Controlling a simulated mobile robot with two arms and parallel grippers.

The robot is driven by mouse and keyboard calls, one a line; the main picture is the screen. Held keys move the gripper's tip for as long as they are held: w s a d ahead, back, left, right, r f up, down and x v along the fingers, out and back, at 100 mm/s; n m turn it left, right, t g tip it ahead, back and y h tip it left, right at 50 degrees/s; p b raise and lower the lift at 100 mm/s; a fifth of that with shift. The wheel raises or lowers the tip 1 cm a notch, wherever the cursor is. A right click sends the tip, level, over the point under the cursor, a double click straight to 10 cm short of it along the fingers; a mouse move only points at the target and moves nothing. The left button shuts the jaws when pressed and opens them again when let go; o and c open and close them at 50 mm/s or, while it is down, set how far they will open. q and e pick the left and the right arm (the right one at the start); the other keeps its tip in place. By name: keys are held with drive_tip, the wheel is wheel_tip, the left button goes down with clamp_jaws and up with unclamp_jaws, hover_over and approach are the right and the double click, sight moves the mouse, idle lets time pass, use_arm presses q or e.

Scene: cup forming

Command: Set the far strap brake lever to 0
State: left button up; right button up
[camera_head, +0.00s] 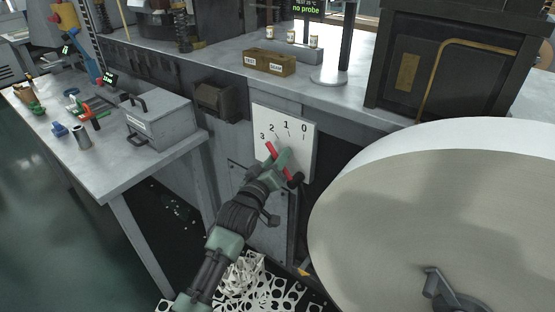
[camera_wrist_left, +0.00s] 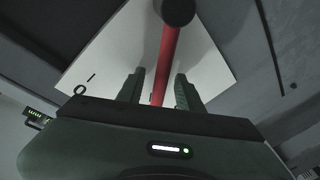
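The strap brake lever is a red bar (camera_head: 270,148) with a black knob (camera_head: 296,180), in front of a white dial plate (camera_head: 298,130) marked 3, 2, 1, 0 from left to right. Its red upper end lies near the 2 and 3 marks, and the knob is at the lower right. My left gripper (camera_head: 282,160) is at the lever and hides part of it. In the left wrist view, the red bar (camera_wrist_left: 167,55) runs between the two fingers (camera_wrist_left: 160,85), with gaps visible on both sides. My right gripper is not in view.
A large pale roll (camera_head: 400,210) stands close on the right of the dial. Punched scrap sheet (camera_head: 245,275) lies on the floor below. A grey toolbox (camera_head: 158,122) sits on the left bench (camera_head: 95,165).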

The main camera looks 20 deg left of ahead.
use_arm(q)
clamp_jaws()
drive_tip(key=shift+f, duration=0.1)
idle(1.2)
